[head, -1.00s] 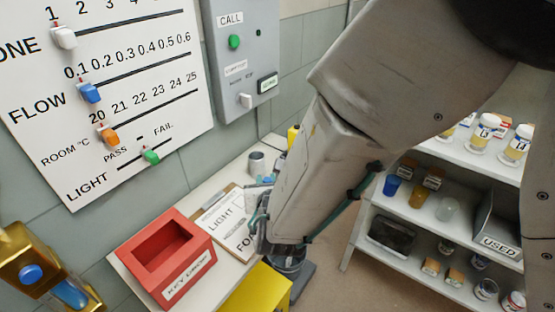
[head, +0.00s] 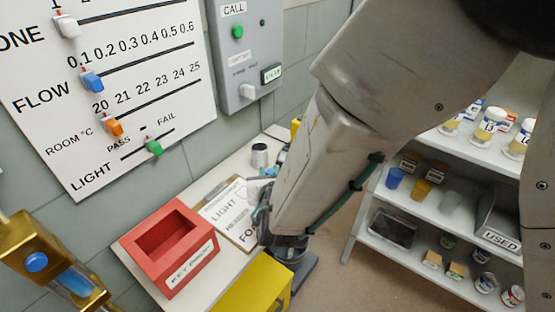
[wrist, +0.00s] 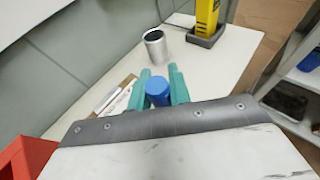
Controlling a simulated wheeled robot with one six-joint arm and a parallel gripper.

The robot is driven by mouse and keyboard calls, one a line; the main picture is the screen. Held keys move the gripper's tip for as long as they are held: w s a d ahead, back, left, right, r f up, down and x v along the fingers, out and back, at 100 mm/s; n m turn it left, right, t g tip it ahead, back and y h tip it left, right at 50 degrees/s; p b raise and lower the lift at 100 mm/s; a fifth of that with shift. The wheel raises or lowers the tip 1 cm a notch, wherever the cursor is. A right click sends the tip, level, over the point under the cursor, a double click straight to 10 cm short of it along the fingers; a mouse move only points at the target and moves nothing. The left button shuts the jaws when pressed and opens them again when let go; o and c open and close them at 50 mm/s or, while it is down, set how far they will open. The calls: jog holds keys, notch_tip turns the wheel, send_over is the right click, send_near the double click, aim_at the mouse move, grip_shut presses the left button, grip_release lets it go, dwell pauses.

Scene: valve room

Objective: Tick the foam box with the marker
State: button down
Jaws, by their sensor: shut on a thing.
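My gripper (wrist: 160,92) is shut on a blue, round-ended marker (wrist: 157,87), held between its two teal fingers. In the head view my gripper (head: 263,196) is over the right part of the clipboard, largely hidden by my arm. The clipboard (head: 236,237) lies on the white counter with a paper sheet (head: 222,207) on it. "LIGHT" and a line starting "FO" can be read; the foam box itself cannot be made out behind my gripper. The wrist view shows only a left strip of the sheet (wrist: 117,103). Whether the marker's tip touches the paper cannot be seen.
A red key-drop box (head: 170,250) stands left of the clipboard. A metal cup (wrist: 155,47) and a yellow device (wrist: 207,18) stand behind it on the counter (wrist: 225,65). A yellow box (head: 255,290) is in front. Shelves (head: 440,205) stand at the right.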

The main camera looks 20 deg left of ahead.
jog(key=shift+f, duration=0.45)
dwell(0.3)
jog(key=shift+w+d, duration=0.1)
jog(key=shift+d, duration=0.2)
jog(key=shift+w+d+f, duration=0.1)
jog(key=shift+d, duration=0.15)
jog(key=shift+a, duration=0.15)
jog(key=shift+s+a, duration=0.25)
jog(key=shift+a, duration=0.25)
jog(key=shift+s+a, duration=0.2)
jog(key=shift+a, duration=0.3)
jog(key=shift+w+d, duration=0.15)
jog(key=shift+d, duration=0.05)
jog(key=shift+w+d, duration=0.25)
jog(key=shift+d, duration=0.25)
jog(key=shift+s, duration=0.25)
